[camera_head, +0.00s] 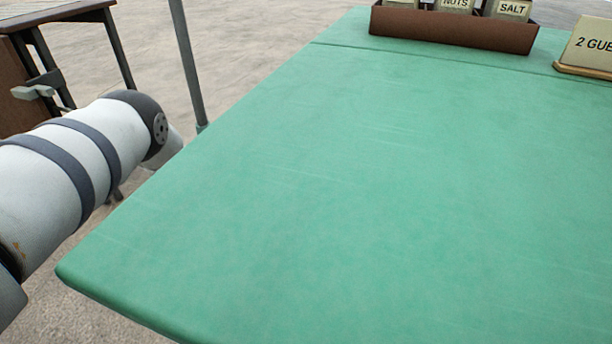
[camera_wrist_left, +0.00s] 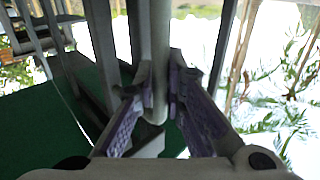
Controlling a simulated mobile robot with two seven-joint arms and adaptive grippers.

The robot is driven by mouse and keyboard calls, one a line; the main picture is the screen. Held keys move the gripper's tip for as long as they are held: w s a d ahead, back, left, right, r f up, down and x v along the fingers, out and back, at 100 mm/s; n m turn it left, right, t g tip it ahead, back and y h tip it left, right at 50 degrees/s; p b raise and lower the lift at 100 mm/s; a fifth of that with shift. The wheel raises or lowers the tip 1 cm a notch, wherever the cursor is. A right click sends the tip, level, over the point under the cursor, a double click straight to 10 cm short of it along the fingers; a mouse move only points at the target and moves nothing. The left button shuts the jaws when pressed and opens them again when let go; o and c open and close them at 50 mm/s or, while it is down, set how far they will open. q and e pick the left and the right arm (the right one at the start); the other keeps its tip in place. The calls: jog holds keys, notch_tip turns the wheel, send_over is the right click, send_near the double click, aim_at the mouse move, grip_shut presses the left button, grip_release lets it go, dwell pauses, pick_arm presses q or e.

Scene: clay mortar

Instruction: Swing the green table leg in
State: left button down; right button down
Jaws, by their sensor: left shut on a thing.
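The green table (camera_head: 330,180) fills most of the head view, its top flat and its left edge and near corner showing. In the left wrist view a grey, round leg (camera_wrist_left: 160,50) runs down between my fingers and ends just past them. My left gripper (camera_wrist_left: 162,95) is shut on this leg, with a purple-padded finger touching each side. A dark green surface (camera_wrist_left: 40,130) shows at the lower left of that view. In the head view my left arm comes in from the left, and its gripper is hidden past the table's edge. My right gripper is out of view.
A brown box (camera_head: 450,28) with labelled containers and a "2 GUE..." sign (camera_head: 590,48) stand on the table's far side. A grey pole (camera_head: 188,65) rises beside the left edge. A dark wooden table (camera_head: 40,10) stands at the far left. The tabletop's middle is clear.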

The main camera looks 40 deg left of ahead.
pick_arm(q)
jog(key=shift+w+a+r, duration=0.1)
jog(key=shift+w+a, duration=0.1)
jog(key=c, duration=1.9)
grip_release()
jog(key=shift+o, duration=1.2)
jog(key=shift+w, duration=0.1)
jog(key=v, duration=1.2)
jog(key=shift+d, duration=0.1)
